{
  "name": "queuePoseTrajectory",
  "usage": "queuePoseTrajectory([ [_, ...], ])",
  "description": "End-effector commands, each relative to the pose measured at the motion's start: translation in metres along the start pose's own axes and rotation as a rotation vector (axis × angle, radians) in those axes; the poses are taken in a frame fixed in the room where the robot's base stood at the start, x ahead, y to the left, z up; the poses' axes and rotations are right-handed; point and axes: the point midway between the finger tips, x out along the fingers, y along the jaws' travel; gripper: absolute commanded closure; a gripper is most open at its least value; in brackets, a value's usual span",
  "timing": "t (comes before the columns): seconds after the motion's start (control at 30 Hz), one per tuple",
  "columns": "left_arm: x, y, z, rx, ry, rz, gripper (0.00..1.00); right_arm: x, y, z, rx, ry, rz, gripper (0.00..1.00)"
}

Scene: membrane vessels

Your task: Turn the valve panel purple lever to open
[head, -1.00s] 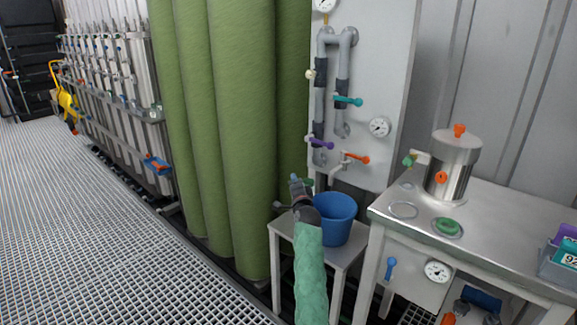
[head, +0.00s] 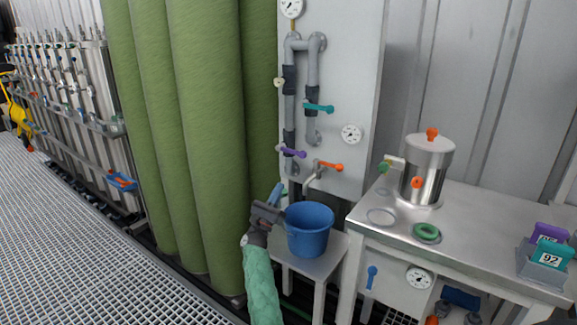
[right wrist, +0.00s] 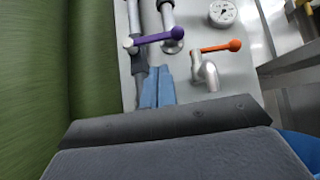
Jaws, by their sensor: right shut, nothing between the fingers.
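The valve panel (head: 355,90) stands behind a small side table. Its purple lever (head: 293,153) sits low on the left pipe, its handle pointing right, roughly level across the vertical pipe. In the right wrist view the purple lever (right wrist: 160,37) lies just above the blue fingertips. My right gripper (head: 279,190) is below the lever, fingers pointing up, shut and empty. In the right wrist view the right gripper's fingers (right wrist: 157,88) are together, apparently just short of the lever; I cannot tell the depth gap. My left gripper is not in view.
An orange lever (head: 331,167) with a tap is right of the purple one; a teal lever (head: 319,107) is above. A blue bucket (head: 309,230) stands on the side table close to my right gripper. Green columns (head: 205,130) rise at left; a steel table (head: 470,225) is right.

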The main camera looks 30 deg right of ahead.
Motion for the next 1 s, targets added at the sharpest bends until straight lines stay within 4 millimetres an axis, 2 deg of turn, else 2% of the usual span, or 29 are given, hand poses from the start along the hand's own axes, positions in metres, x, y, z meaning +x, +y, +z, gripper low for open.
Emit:
queuePoseTrajectory([
  [0.13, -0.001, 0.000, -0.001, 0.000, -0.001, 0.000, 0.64, 0.005, 0.000, 0.001, 0.029, 0.000, 0.000, 1.00],
  [0.27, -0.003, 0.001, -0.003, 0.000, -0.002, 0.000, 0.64, 0.019, 0.000, 0.001, 0.029, 0.000, 0.001, 1.00],
  [0.7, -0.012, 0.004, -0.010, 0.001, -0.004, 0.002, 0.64, 0.085, 0.001, 0.001, 0.027, 0.000, 0.002, 1.00],
  [1.0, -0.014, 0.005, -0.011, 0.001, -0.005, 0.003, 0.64, 0.100, 0.001, 0.000, 0.027, 0.001, 0.003, 1.00],
])
